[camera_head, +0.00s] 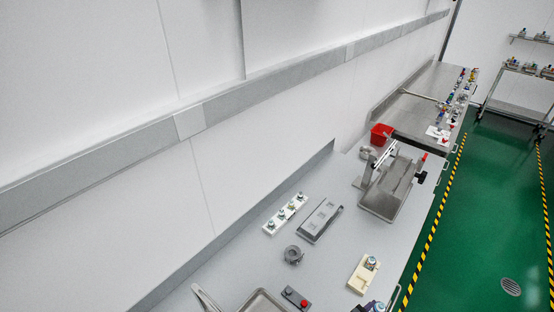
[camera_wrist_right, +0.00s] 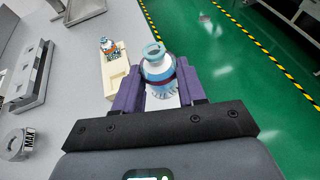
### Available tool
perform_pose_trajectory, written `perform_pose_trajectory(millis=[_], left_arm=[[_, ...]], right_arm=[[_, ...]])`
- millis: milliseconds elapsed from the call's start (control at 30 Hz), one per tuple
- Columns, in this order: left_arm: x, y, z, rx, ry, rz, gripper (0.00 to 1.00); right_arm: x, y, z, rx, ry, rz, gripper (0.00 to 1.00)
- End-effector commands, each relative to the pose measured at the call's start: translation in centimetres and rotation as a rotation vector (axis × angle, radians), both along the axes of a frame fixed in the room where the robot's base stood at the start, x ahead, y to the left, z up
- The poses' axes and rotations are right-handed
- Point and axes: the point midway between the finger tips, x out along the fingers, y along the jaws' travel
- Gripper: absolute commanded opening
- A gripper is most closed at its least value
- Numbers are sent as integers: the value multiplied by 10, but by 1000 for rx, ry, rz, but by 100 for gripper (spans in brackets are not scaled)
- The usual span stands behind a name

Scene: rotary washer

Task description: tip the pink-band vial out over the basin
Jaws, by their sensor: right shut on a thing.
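My right gripper (camera_wrist_right: 163,92) has purple fingers shut around a vial (camera_wrist_right: 159,66) with a white and light-blue body and a teal ring-shaped top. A thin dark reddish band shows around it; I cannot tell surely that it is pink. In the head view, the right gripper (camera_head: 373,307) shows only partly at the bottom edge, right of the beige block. A steel basin (camera_head: 250,298) is cut off at the bottom edge, left of that gripper. My left gripper is not in view.
A beige block (camera_head: 357,279) holds another vial (camera_head: 371,262). A switch box (camera_head: 295,297) with a red button lies between it and the basin. Behind are a grey ring (camera_head: 293,255), a metal block (camera_head: 320,220) and a white rack (camera_head: 270,226) with several vials.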

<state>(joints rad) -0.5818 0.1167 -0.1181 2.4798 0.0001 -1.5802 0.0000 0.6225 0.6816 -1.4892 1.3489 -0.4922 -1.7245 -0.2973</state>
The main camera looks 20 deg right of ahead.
Motion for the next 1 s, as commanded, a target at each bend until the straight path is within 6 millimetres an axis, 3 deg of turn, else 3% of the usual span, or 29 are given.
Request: perform_pose_trajectory(millis=[600, 1000], left_arm=[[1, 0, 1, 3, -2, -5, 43], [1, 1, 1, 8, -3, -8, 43]], right_arm=[[-26, -130, 36, -3, 0, -117, 10], [-41, -181, 57, -1, 0, -167, 10]])
